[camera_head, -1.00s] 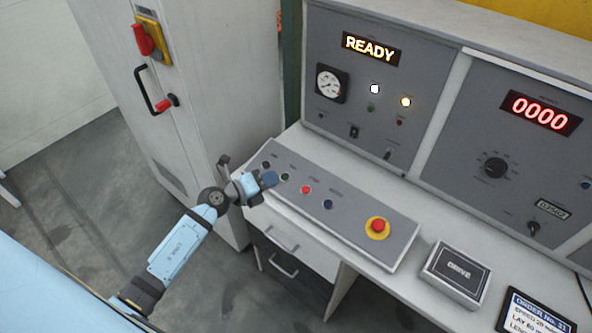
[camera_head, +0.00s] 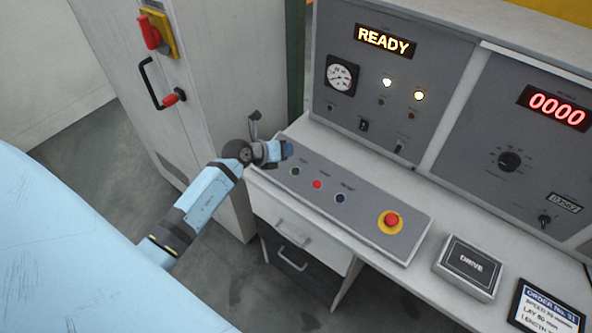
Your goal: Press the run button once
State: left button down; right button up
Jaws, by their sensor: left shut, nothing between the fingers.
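The grey sloped button panel (camera_head: 365,212) on the desk carries a green button (camera_head: 295,171), a red button (camera_head: 317,184), a blue button (camera_head: 340,198) and a red emergency stop (camera_head: 391,220) on a yellow ring. The button labels are too small to read surely, so I cannot tell which one is run. My left gripper (camera_head: 288,149) is shut and empty, over the far left end of the panel, just beyond the green button. It hides the dark button at that end. I cannot tell whether it touches anything. My right gripper is out of view.
The upright console behind shows a lit READY display (camera_head: 385,41), two lit lamps and a red 0000 counter (camera_head: 557,106). A DRIVE box (camera_head: 468,267) and an order tablet (camera_head: 546,309) lie on the desk at right. A tall cabinet (camera_head: 150,60) stands at left.

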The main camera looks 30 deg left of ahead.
pick_arm(q)
jog(key=shift+f, duration=0.1)
jog(key=b, duration=0.8)
send_over(295, 171)
jog(key=s, duration=0.2)
jog(key=f, duration=0.6)
jog(key=shift+a, duration=0.35)
jog(key=shift+w+f+b, duration=0.2)
jog(key=shift+w+f, duration=0.05)
jog(key=shift+f, duration=0.35)
jog(key=shift+w+f+b, duration=0.15)
jog(key=shift+w+f, duration=0.1)
jog(key=shift+f, duration=0.3)
jog(key=shift+f, duration=0.15)
jog(key=shift+w+f, duration=0.1)
jog(key=shift+f, duration=0.15)
